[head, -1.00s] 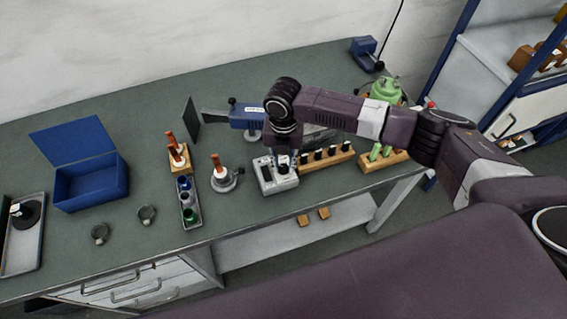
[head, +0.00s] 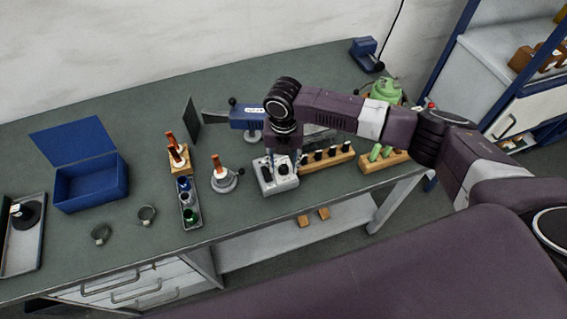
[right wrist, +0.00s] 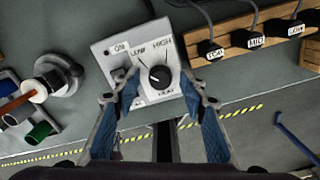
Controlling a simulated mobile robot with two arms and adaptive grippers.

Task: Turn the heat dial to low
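The heat dial (right wrist: 159,76) is a black round knob on a light grey control box (right wrist: 118,48), with LOW and HIGH marked above it and lettering below. A pale mark shows on the knob, but its exact setting is hard to read. The box (head: 279,186) also sits near the table's front edge in the head view. My right gripper (right wrist: 159,88) is open, pointing down over the box. Its blue-padded fingers stand on either side of the dial, with visible gaps to it. My left gripper is out of view.
A wooden block with labelled black plugs (right wrist: 255,42) stands right of the box. A round grey stand (head: 224,182) and a tray of coloured spools (head: 188,202) are to the left. A blue open box (head: 90,185) stands farther left.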

